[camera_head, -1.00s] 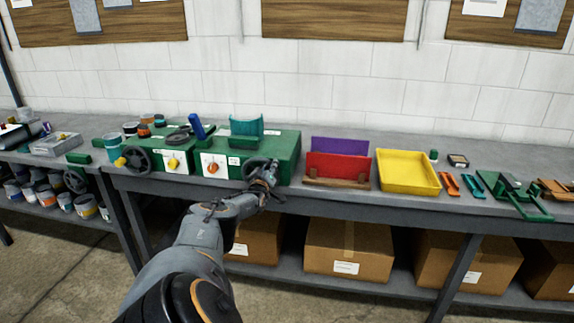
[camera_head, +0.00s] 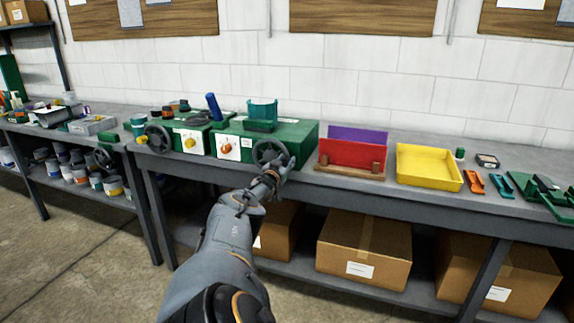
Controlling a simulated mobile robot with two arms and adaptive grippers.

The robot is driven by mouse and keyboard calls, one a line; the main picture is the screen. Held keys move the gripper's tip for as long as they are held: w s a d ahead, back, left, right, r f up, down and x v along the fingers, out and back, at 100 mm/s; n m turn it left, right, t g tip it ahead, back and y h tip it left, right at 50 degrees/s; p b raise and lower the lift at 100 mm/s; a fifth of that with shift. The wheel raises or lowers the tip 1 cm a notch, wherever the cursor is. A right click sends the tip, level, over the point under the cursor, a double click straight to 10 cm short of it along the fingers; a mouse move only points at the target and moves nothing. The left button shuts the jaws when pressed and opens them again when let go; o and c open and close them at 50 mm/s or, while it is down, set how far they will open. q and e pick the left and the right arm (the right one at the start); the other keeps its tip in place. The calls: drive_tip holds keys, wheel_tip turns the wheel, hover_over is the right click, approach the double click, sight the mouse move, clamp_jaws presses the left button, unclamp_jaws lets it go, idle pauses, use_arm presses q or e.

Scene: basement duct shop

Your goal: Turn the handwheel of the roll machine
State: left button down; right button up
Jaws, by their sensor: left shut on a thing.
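A green machine (camera_head: 300,138) stands on the bench, with a white label plate, an orange knob (camera_head: 227,147) and a dark spoked handwheel (camera_head: 257,149) on its front. My left gripper (camera_head: 281,167) is at the lower right of this handwheel and is shut on its rim. The fingers and wrist hide that part of the rim. A second green machine (camera_head: 196,128) stands to the left, with a yellow knob and its own dark handwheel (camera_head: 149,133). My right gripper is not in view.
Right of the machine are a red panel (camera_head: 352,152) on a wooden stand, a yellow tray (camera_head: 428,183) and small tools (camera_head: 474,183). Cardboard boxes (camera_head: 362,251) sit on the shelf below. A teal holder (camera_head: 262,112) stands on the machine.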

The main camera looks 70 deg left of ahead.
use_arm(q)
drive_tip(key=shift+w+d+f+m, duration=0.15)
drive_tip(key=shift+f+m, duration=0.15)
drive_tip(key=shift+f, duration=0.15)
drive_tip(key=c, duration=1.3)
unclamp_jaws()
drive_tip(key=shift+c, duration=0.2)
drive_tip(key=shift+o, duration=0.4)
drive_tip(key=shift+r, duration=0.2)
